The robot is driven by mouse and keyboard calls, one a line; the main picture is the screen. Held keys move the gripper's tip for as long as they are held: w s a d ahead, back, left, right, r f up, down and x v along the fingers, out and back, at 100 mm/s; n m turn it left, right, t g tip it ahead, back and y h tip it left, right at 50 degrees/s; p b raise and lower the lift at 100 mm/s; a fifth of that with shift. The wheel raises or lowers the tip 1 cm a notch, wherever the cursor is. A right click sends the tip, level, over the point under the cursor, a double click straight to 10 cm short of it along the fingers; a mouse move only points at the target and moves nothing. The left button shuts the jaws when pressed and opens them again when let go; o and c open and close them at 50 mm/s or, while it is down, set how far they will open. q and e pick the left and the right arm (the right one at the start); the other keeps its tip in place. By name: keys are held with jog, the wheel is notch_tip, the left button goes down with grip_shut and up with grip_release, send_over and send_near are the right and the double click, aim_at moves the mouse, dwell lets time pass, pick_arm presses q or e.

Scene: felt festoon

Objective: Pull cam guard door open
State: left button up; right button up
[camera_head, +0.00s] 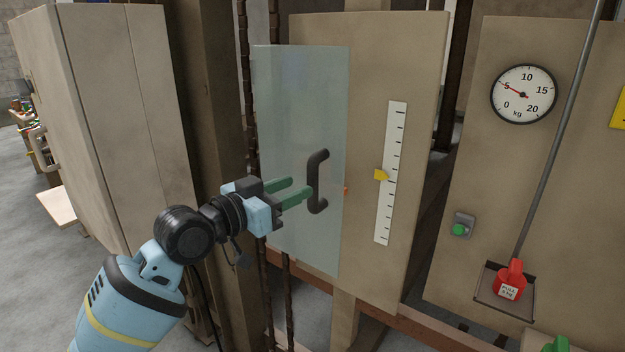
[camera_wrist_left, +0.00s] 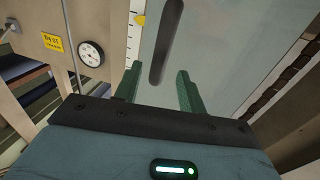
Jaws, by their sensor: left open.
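The cam guard door (camera_head: 300,95) is a tall translucent grey panel in front of a beige board. A black bar handle (camera_head: 318,180) stands upright near its right edge. I cannot tell whether the door is ajar. My left gripper (camera_head: 299,187) is open, its green fingers pointing at the handle. In the left wrist view, the handle (camera_wrist_left: 168,40) runs down toward the space between the fingertips (camera_wrist_left: 160,72). I see no clear contact. A small green piece at the bottom right edge of the head view may be my right gripper (camera_head: 556,344); its jaws are not visible.
A white scale (camera_head: 391,190) with a yellow pointer (camera_head: 381,174) is right of the door. Further right are a kg dial (camera_head: 523,94), a green button (camera_head: 459,229) and a red weight (camera_head: 509,282) on a tray (camera_head: 486,293). A wooden post (camera_head: 212,100) stands left of the door.

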aim_at(308, 182)
pick_arm(q)
jog(key=shift+x, duration=2.95)
grip_shut()
